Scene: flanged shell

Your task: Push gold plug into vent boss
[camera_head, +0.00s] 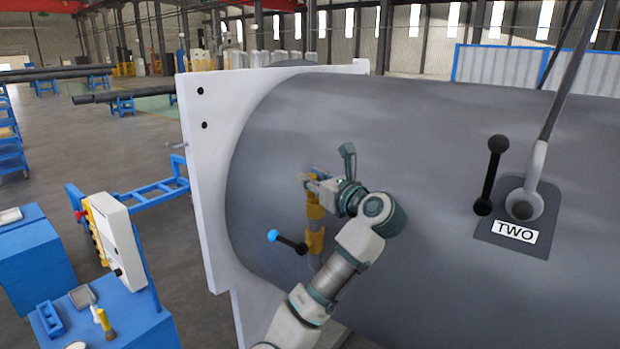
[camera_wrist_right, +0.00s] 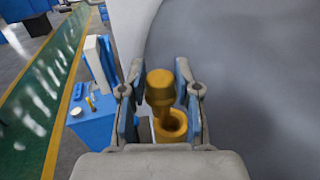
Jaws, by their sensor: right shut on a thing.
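The gold plug (camera_wrist_right: 160,86), with a wide head and a narrower stem, is between the fingers of my right gripper (camera_wrist_right: 159,103) in the right wrist view. The gripper is shut on it. In the head view my right gripper (camera_head: 318,184) is at the shell's side, by a gold fitting (camera_head: 315,208); the plug is too small there to tell clearly. My left gripper is out of view.
The grey shell (camera_head: 430,140) has a white flange (camera_head: 208,175) at its left end. A blue-knobbed lever (camera_head: 289,242) sticks out below my right gripper. A black lever (camera_head: 490,175) and a sling lug (camera_head: 525,203) marked TWO are at right. A control box (camera_head: 118,240) stands at left.

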